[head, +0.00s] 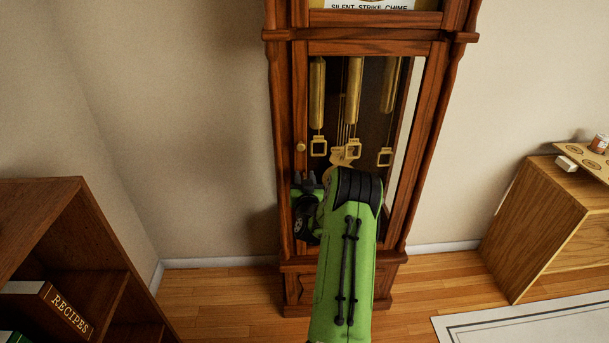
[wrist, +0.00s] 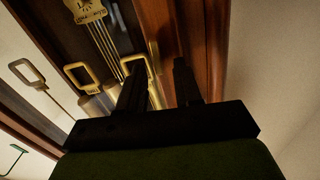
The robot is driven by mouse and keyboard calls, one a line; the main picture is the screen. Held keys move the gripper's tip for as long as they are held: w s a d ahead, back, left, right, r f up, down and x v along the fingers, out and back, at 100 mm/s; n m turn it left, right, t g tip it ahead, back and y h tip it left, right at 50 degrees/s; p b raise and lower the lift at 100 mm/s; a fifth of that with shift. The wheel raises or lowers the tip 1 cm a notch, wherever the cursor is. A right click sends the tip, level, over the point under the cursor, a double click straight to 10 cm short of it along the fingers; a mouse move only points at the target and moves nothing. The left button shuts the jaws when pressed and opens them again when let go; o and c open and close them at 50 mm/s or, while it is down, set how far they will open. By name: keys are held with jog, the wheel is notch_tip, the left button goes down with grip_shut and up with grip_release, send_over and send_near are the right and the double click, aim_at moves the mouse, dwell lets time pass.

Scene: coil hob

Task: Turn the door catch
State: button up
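The door catch (head: 300,147) is a small round brass knob on the left stile of the tall clock's glazed door (head: 360,48). My gripper (head: 305,178) is in front of the lower left part of the door, just below the catch in the head view. Its two dark fingers also show in the wrist view (wrist: 158,78), apart with an empty gap between them. I see no contact with the catch. I cannot make out the catch in the wrist view. My green arm hides the lower middle of the door.
Brass weights (head: 353,92) and a pendulum (head: 343,160) hang behind the glass. A brown bookshelf (head: 75,215) stands at the left. A wooden cabinet (head: 535,225) stands at the right, near a pale rug (head: 540,325). Wooden floor lies free beside the clock.

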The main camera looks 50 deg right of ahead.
grip_shut()
jog(key=shift+m, duration=0.3)
jog(key=m, duration=0.2)
jog(key=m+b, duration=0.1)
jog(key=shift+s+d+f+m, duration=0.1)
jog(key=shift+s+d+m, duration=0.15)
jog(key=shift+m, duration=0.05)
jog(key=m, duration=0.4)
jog(key=shift+s+d+f+m, duration=0.2)
jog(key=shift+s+m, duration=0.05)
jog(key=shift+m, duration=0.05)
jog(key=shift+s+d+f+m, duration=0.1)
jog(key=shift+f+m, duration=0.1)
jog(key=shift+m, duration=1.25)
jog(key=shift+s+f+m, duration=0.1)
jog(key=shift+f+m, duration=0.1)
jog(key=shift+m, duration=1.2)
jog(key=shift+d+f+m, duration=0.1)
jog(key=shift+f+m, duration=0.1)
jog(key=shift+m, duration=1.25)
grip_release()
